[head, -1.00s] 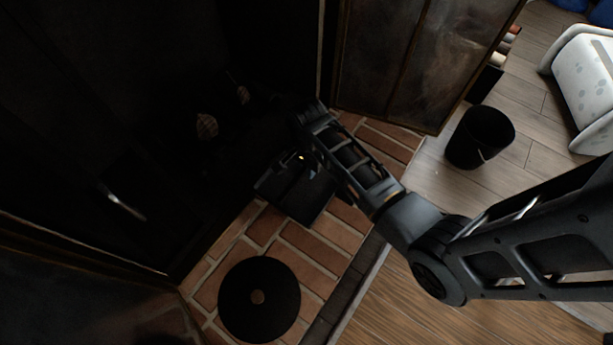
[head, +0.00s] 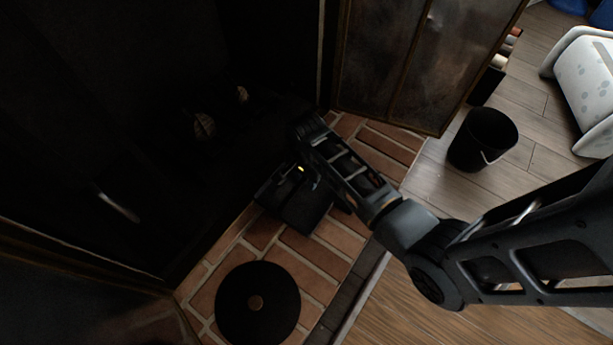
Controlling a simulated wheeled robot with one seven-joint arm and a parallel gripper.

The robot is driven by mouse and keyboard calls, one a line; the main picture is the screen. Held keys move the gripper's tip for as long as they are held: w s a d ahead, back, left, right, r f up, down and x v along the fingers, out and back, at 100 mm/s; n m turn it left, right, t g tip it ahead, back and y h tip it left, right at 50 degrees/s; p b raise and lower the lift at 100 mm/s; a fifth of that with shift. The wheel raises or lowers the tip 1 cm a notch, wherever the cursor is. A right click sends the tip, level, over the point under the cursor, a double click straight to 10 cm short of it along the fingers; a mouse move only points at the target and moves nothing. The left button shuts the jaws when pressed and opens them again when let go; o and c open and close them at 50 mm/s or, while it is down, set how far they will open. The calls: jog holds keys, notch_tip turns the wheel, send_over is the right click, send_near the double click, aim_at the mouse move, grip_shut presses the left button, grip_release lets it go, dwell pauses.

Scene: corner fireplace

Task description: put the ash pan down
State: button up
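A dark box-like thing, which looks like the ash pan (head: 302,213), is at the inner edge of the brick hearth, by the dark firebox opening. My gripper (head: 302,173) is right over its upper part, touching or very close to it. The fingers are dark against the dark pan, so I cannot tell whether they are shut on it. I also cannot tell whether the pan's underside rests on the bricks.
The brick hearth (head: 318,250) carries a round black disc (head: 233,305) in front of the pan. A glazed fireplace door (head: 395,60) stands open behind my arm. A black bucket (head: 484,140) and a white bin-like object (head: 585,85) stand on the wood floor at right.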

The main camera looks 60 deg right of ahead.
jog(key=shift+o, duration=0.3)
notch_tip(320, 180, up, 12)
jog(key=p, duration=0.5)
jog(key=s+a+r+n+t+h, duration=0.1)
jog(key=s+a+n+t, duration=0.2)
jog(key=s+n, duration=0.3)
jog(key=s+a+r+n+t+h, duration=0.1)
jog(key=s+a+n+t, duration=0.25)
jog(key=s, duration=0.35)
jog(key=s+a+r+n+t, duration=0.2)
jog(key=s+r, duration=0.1)
jog(key=r, duration=0.5)
jog(key=s+a+r+n+t+y, duration=0.1)
jog(key=s+a+r+n+t, duration=0.1)
jog(key=r, duration=0.7)
jog(key=s+a+r+n+t+y, duration=0.1)
jog(key=s+a+r+n+t, duration=0.2)
jog(key=s+r, duration=0.3)
notch_tip(320, 180, up, 3)
jog(key=shift+s+f+n+t, duration=0.15)
jog(key=shift+s+n+t, duration=0.05)
jog(key=shift+n+t, duration=0.55)
